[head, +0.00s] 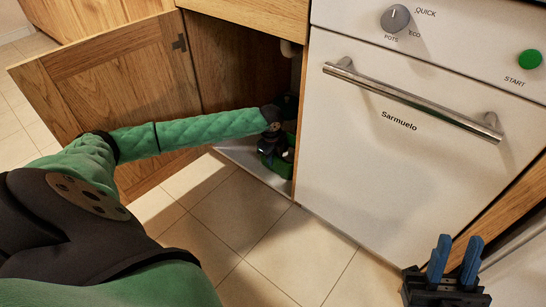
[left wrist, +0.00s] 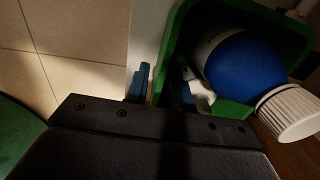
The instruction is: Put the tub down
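The green tub (head: 276,168) is inside the open cabinet under the counter, low near the cabinet floor. In the left wrist view the tub (left wrist: 173,38) holds a blue bottle (left wrist: 240,65) with a white cap and a small white item (left wrist: 203,92). My left gripper (head: 272,143) is at the tub, its arm reaching in past the cabinet door. In the wrist view its fingers (left wrist: 162,88) stand apart, one outside the tub wall and one inside, with the wall between them. My right gripper (head: 455,262) is open and empty in front of the dishwasher.
The wooden cabinet door (head: 110,85) stands open at the left. The white dishwasher (head: 410,160) with its metal handle (head: 415,100) is closed, right of the cabinet opening. The tiled floor (head: 240,220) in front is clear. A pipe (head: 289,48) hangs at the top of the cabinet.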

